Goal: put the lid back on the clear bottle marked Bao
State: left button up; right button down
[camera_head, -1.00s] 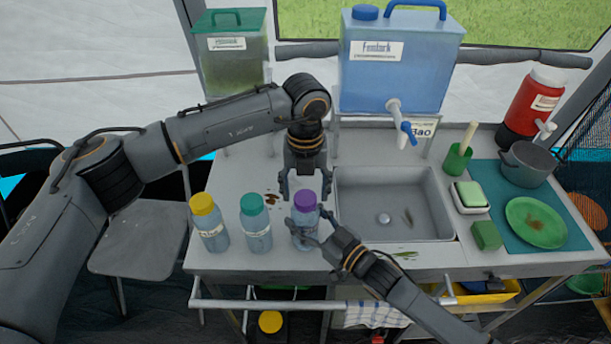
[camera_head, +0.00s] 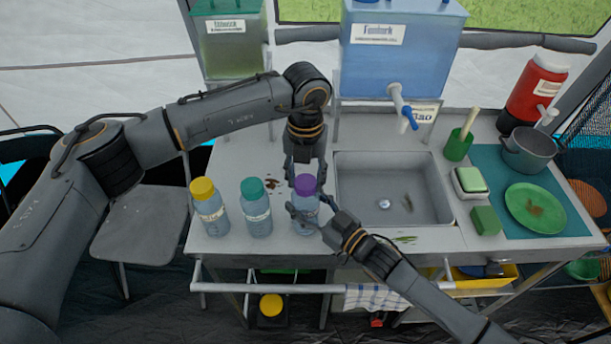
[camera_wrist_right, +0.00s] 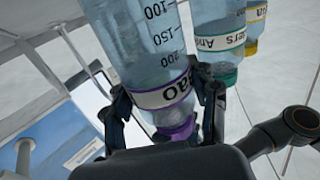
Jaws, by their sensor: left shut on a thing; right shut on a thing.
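The clear bottle marked Bao (camera_head: 304,222) stands upright at the sink table's front, left of the sink. Its label (camera_wrist_right: 162,92) shows upside down in the right wrist view. The purple lid (camera_head: 305,185) is at the bottle's top, and it also shows in the right wrist view (camera_wrist_right: 178,131). I cannot tell whether it is fully seated. My left gripper (camera_head: 305,178) comes from above and is shut on the purple lid. My right gripper (camera_head: 307,216) is shut around the bottle's body from the right; its fingers flank the bottle in the wrist view.
A teal-lidded bottle (camera_head: 256,210) and a yellow-lidded bottle (camera_head: 210,208) stand close on the left. The sink (camera_head: 395,225) is just right. Behind are a blue water container with a tap (camera_head: 390,65) and a green container (camera_head: 229,45). A green plate (camera_head: 534,208) lies far right.

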pick_arm(q)
jog(key=m, duration=1.6)
jog(key=o, duration=1.3)
jog(key=shift+r, duration=2.25)
